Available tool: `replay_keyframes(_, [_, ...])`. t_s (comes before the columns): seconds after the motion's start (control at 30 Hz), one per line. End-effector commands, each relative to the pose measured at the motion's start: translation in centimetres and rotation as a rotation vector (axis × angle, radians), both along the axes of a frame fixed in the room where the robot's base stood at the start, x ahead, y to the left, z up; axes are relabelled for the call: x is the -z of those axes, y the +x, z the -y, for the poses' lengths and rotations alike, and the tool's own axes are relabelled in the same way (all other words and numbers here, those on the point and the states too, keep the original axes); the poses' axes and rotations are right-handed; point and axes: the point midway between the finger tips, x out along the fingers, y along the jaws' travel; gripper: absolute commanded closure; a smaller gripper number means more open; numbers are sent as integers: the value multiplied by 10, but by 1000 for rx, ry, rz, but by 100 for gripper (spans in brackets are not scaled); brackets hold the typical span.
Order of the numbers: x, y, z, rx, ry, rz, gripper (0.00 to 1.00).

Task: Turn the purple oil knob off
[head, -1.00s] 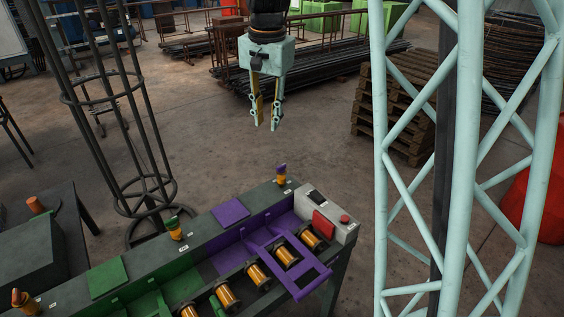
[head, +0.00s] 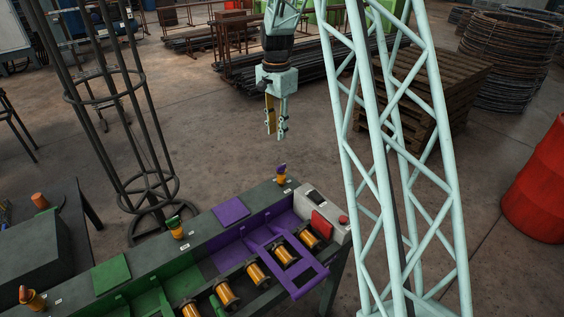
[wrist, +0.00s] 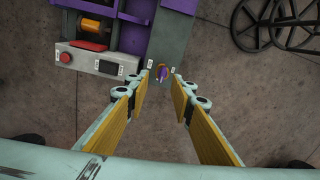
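The purple oil knob (head: 281,169) stands on an orange base near the right end of the machine's dark back ledge. In the wrist view the purple knob (wrist: 161,71) shows just past and between my fingertips. My gripper (head: 277,137) hangs pointing down above the knob, apart from it, with nothing between its fingers. In the wrist view my gripper (wrist: 163,84) has its two yellow-padded fingers spread apart. The machine (head: 255,199) has a purple section with a purple frame (head: 310,281) and a purple plate (head: 231,210).
A green-topped knob (head: 177,227) and an orange knob (head: 33,299) stand farther left on the ledge. A grey control box (head: 335,228) with a red button and red flap sits at the right end. A dark wire cage (head: 150,187) stands behind the machine. Floor behind the knob is clear.

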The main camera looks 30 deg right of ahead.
Motion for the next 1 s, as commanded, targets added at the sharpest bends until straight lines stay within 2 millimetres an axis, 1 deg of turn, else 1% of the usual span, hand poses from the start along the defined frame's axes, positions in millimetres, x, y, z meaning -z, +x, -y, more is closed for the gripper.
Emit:
replay_keyframes(0.03, [8, 4, 5, 17, 3, -7, 78])
replay_keyframes(0.2, [32, 17, 17, 71, 6, -18, 78])
replay_keyframes(0.4, [50, 26, 26, 112, 8, -27, 78])
replay_keyframes(0.57, [55, 28, 28, 123, 9, -28, 78])
replay_keyframes(1.0, [57, 28, 28, 124, 9, -29, 78])
